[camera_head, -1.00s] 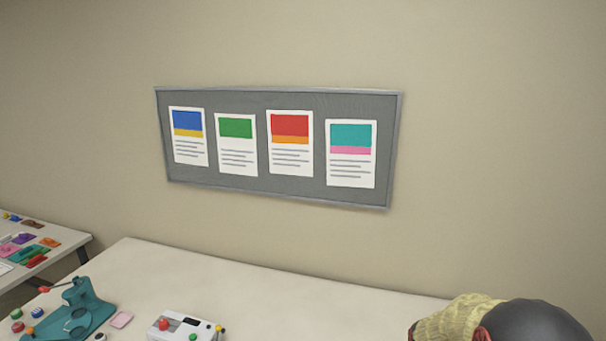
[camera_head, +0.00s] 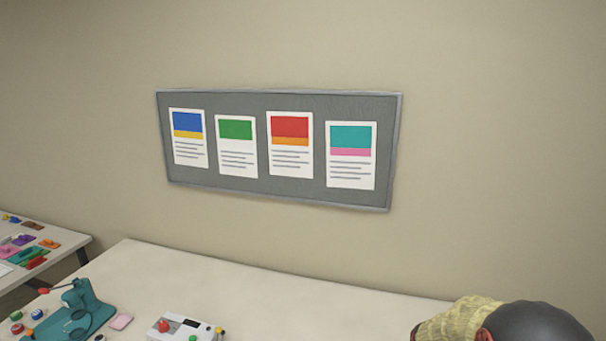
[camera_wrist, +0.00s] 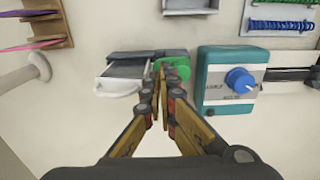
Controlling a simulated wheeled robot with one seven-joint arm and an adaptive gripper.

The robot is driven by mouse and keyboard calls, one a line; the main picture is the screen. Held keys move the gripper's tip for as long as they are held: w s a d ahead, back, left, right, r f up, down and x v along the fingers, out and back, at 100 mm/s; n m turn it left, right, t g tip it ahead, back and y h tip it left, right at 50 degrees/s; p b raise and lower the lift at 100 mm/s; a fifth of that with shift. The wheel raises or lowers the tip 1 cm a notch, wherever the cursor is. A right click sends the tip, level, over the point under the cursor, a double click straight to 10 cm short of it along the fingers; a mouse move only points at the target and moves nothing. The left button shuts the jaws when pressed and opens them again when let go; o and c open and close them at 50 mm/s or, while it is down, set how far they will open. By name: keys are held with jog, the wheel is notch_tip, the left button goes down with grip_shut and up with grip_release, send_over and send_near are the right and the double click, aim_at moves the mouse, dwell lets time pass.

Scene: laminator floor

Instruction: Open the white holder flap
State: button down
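In the wrist view a dark grey holder (camera_wrist: 150,55) has a white-edged, tray-like part, which looks like the white flap (camera_wrist: 116,88), on its left side. A dark opening shows behind its white front edge. My gripper (camera_wrist: 161,70) reaches up the middle of the wrist view, just right of the flap. Its two fingers lie close together with a narrow gap between them. Nothing is clearly held, and I cannot tell whether the tips touch anything. A green round part (camera_wrist: 180,68) is partly hidden behind the right finger. The head view shows neither holder nor gripper.
A teal box with a blue knob (camera_wrist: 239,79) stands close right of my gripper. A wooden rack (camera_wrist: 40,30) and a grey cylinder (camera_wrist: 25,75) are at left, coil racks (camera_wrist: 283,25) upper right. A teal press (camera_head: 80,310) and white control box (camera_head: 185,327) show in the head view.

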jog(key=shift+s+d, duration=0.15)
jog(key=shift+d, duration=0.2)
